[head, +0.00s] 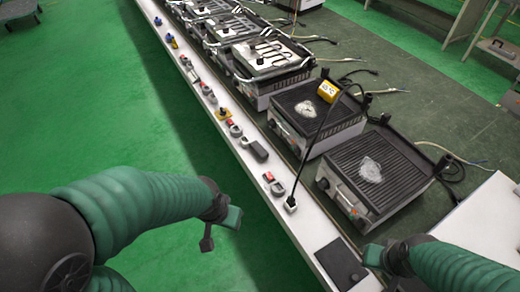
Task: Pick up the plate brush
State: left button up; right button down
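A yellow block (328,91) shows above the second grill from the front. A thin dark rod (311,149) runs from near it down to a small black-and-white piece (290,204) on the white ledge. This may be the plate brush, but I cannot tell for certain. My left gripper (220,229) hangs over the green floor, left of the ledge and apart from it. Its fingers are spread and empty. My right gripper (376,258) is at the lower right, near the front end of the ledge. Its fingers are partly hidden, and I see nothing held.
A row of grills runs away from me, the nearest (392,165) with a pale patch on its plate. The white ledge (318,228) carries several small switches and a dark pad (341,265). Loose cables lie behind the grills. A white surface (488,225) is at right. Green floor (90,110) is clear at left.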

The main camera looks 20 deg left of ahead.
aim_at(262, 154)
jog(key=i+j+z, duration=0.15)
jog(key=z, duration=0.25)
jog(key=i+j+z, duration=0.1)
jog(key=j+z, duration=0.65)
jog(key=i+j, duration=0.1)
jog(key=j, duration=0.5)
jog(key=i+j+z, duration=0.1)
jog(key=j, duration=0.55)
